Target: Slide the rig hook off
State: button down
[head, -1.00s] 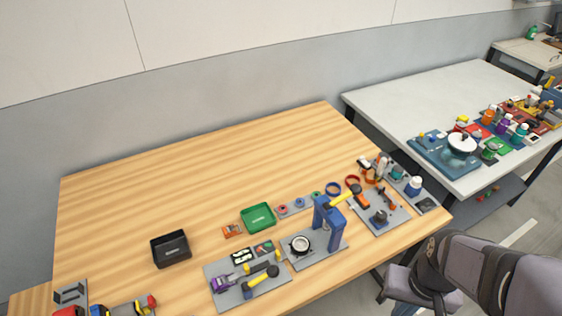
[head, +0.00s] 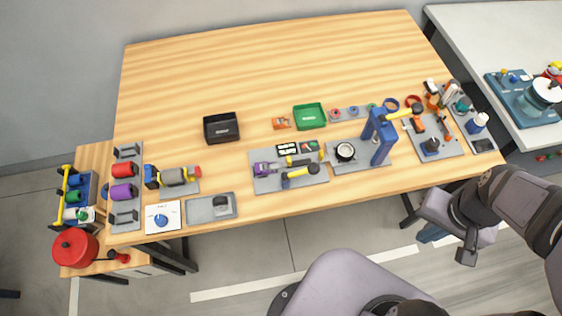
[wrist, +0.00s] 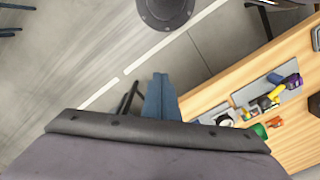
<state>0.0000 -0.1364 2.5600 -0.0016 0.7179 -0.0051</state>
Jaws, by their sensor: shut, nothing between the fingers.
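I cannot tell for sure which part is the rig hook. A blue upright stand (head: 379,140) rises from a grey plate at the right of the wooden table, in the head view. A yellow piece with a dark end (head: 405,113) shows beside its top; whether it hangs on the stand is unclear. My gripper (head: 430,235) is off the table's front edge, below and right of the stand. Its blue fingers (wrist: 160,95) are shut and empty in the wrist view, over the floor and apart from everything on the table.
The wooden table (head: 270,70) is clear at the back. A black tray (head: 221,128), a green tray (head: 309,117) and a round white-rimmed part (head: 345,152) lie left of the stand. Small tools crowd its right. A red pot (head: 75,248) stands far left. A white table (head: 480,35) is right.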

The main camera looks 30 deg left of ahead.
dwell(0.4)
jog(key=c, duration=1.8)
grip_release()
jog(key=shift+w+a, duration=0.1)
jog(key=shift+w, duration=0.05)
jog(key=w+a+n+b, duration=0.2)
jog(key=w+a+n, duration=0.1)
jog(key=w+a, duration=0.35)
jog(key=n+b, duration=0.3)
jog(key=n, duration=0.3)
send_over(289, 159)
notch_tip(289, 159, down, 6)
jog(key=shift+a, duration=0.1)
jog(key=shift+f+p, duration=1.55)
jog(key=shift+f, duration=2.1)
grip_shut()
